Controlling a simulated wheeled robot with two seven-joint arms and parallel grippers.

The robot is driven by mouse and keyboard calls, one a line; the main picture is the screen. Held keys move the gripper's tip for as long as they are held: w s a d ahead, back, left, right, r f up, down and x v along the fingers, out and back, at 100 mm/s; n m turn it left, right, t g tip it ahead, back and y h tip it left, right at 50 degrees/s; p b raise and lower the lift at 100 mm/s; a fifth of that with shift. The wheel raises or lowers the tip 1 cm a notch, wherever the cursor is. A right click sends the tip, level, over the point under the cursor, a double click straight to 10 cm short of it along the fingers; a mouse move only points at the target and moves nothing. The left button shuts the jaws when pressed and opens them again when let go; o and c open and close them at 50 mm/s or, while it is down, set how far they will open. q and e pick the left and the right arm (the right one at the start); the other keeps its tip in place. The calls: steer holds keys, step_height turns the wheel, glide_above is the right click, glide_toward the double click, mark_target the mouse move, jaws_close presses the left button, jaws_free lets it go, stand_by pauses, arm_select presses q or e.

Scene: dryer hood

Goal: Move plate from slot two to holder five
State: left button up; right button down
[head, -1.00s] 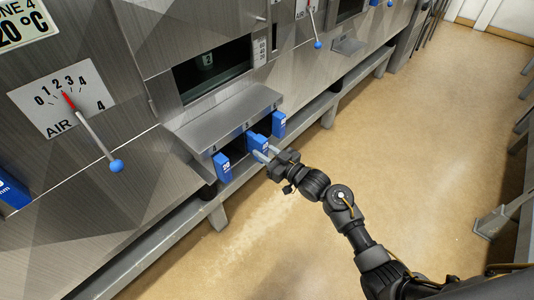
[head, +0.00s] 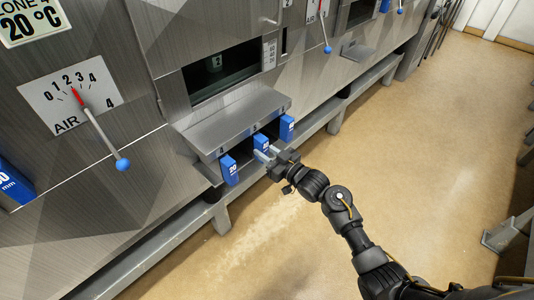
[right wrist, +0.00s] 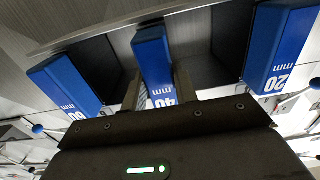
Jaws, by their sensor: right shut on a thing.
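The blue plate marked 40 mm (right wrist: 155,60) is at the middle holder, labelled 5, under the steel hood; it also shows in the head view (head: 261,142). It sits between two other blue plates. My right gripper (head: 268,154) is shut on its lower end, with its fingers on either side of it in the right wrist view (right wrist: 157,92). How deep the plate's far end sits is hidden. Slot two (head: 216,62), marked 2 in the dark opening above, shows no blue plate. My left gripper is not in view.
A blue plate marked 20 mm (head: 229,170) hangs at holder four, and another blue plate (head: 287,127) is at the right-hand holder. The steel ledge (head: 235,120) overhangs them. A rail runs below. An air lever (head: 105,135) sticks out left.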

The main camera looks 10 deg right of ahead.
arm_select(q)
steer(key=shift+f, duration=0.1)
arm_select(e)
steer(key=shift+w+a, duration=0.1)
steer(key=shift+a, duration=0.1)
steer(key=c, duration=1)
jaws_free()
steer(key=shift+d+f, duration=0.1)
steer(key=shift+d, duration=0.1)
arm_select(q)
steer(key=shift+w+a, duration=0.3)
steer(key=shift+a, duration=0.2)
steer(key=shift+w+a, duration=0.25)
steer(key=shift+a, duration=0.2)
arm_select(e)
steer(key=v, duration=1)
steer(key=shift+s+d, duration=0.1)
steer(key=shift+s, duration=0.2)
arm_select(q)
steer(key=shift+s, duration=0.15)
